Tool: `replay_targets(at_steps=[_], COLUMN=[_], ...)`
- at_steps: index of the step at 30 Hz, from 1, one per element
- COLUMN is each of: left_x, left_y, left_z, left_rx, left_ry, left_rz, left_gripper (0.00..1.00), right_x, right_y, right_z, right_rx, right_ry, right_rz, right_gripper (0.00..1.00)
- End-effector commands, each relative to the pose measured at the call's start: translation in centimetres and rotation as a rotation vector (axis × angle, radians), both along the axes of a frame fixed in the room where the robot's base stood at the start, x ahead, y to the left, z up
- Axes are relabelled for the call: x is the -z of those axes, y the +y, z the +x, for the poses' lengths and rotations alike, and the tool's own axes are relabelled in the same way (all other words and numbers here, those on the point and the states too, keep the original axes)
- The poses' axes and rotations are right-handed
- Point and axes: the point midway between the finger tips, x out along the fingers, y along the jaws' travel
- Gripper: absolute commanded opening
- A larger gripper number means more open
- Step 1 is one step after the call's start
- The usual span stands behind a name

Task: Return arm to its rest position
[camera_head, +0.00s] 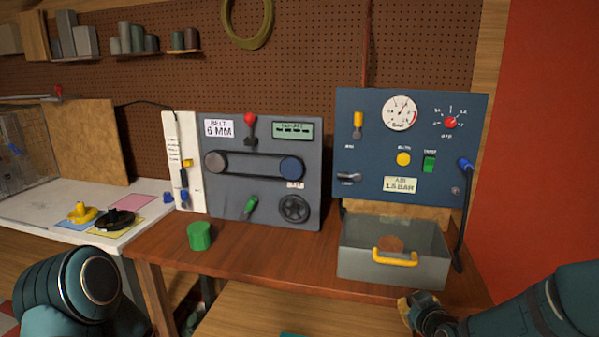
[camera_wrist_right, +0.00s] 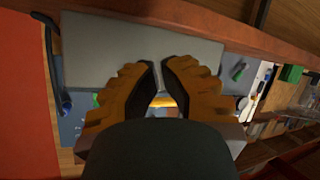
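My right gripper (camera_head: 412,306) is at the lower right in the head view, below and in front of a grey metal drawer (camera_head: 362,264). In the right wrist view its two orange fingers (camera_wrist_right: 159,65) have a narrow gap between them and hold nothing that I can see. The drawer's yellow handle (camera_head: 395,258) shows through that gap (camera_wrist_right: 163,101); in the head view the gripper is apart from it. The drawer stands open with a brown piece (camera_head: 390,243) inside. My left arm enters at the lower left; its gripper is out of view.
A blue gauge panel (camera_head: 375,130) stands behind the drawer, with a grey belt panel (camera_head: 263,130) to its left. A green cylinder (camera_head: 200,236) sits on the wooden bench (camera_head: 270,252). A white table (camera_head: 40,212) is at the left, a red wall (camera_head: 545,130) at the right.

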Motion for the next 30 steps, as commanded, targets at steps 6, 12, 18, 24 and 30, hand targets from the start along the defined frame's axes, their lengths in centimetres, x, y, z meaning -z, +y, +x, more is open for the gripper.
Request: replay_targets(at_steps=[6,12,18,24,30], left_x=[0.0,0.0,0.0,0.0,0.0], left_y=[0.0,0.0,0.0,0.0,0.0], left_z=[0.0,0.0,0.0,0.0,0.0], left_rx=[0.0,0.0,0.0,0.0,0.0], left_ry=[0.0,0.0,0.0,0.0,0.0], left_rz=[0.0,0.0,0.0,0.0,0.0], left_gripper=[0.0,0.0,0.0,0.0,0.0], right_x=[12.0,19.5,22.7,23.2,23.2], right_y=[7.6,13.1,15.9,16.4,16.4], right_z=[-6.9,-16.0,-22.6,-24.4,-24.3], right_rx=[0.027,0.124,0.224,0.257,0.256], right_ry=[0.402,0.773,1.013,1.074,1.072], right_rz=[0.287,0.472,0.555,0.572,0.571], right_gripper=[0.0,0.0,0.0,0.0,0.0])
